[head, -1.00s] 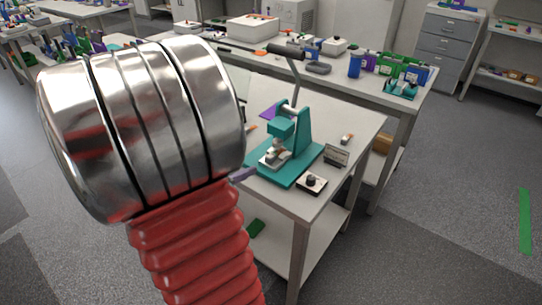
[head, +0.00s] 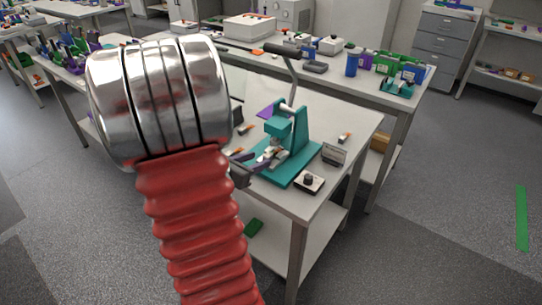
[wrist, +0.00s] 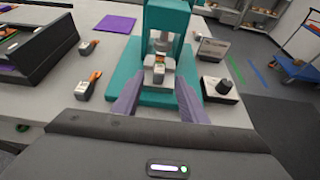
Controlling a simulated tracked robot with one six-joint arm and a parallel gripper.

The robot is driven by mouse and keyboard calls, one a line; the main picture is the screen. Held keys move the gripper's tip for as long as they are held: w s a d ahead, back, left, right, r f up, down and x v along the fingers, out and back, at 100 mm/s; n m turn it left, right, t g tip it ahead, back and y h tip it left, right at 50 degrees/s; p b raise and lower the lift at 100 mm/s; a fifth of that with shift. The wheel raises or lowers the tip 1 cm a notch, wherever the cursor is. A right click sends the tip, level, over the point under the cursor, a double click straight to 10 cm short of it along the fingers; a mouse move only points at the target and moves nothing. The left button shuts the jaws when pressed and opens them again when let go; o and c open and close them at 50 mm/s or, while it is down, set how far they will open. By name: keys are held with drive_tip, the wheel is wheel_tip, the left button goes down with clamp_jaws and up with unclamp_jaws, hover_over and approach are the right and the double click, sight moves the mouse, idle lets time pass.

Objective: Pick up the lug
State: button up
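A small grey piece with an orange-yellow top (wrist: 159,70), which looks like the lug, sits in the teal press (wrist: 187,52). Similar small grey pieces with orange tabs lie on the table left of the press, one nearer (wrist: 87,88) and one farther (wrist: 88,47); I cannot tell for sure which piece is the lug. My gripper (wrist: 158,97) is open and empty, its two purple fingers apart in front of the press, one to each side of the piece in it. In the head view, my gripper (head: 247,160) is at the press's left side, partly hidden by my arm.
A black knob box (wrist: 219,88) and a small display stand (wrist: 214,48) are right of the press. A dark bin (wrist: 45,48) stands at the left, and a purple sheet (wrist: 115,24) lies behind.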

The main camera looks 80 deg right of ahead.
sight(265, 158)
drive_tip(key=shift+f+x, duration=0.2)
drive_tip(key=shift+x, duration=2.35)
drive_tip(key=shift+a, duration=0.1)
drive_tip(key=shift+c, duration=0.5)
clamp_jaws()
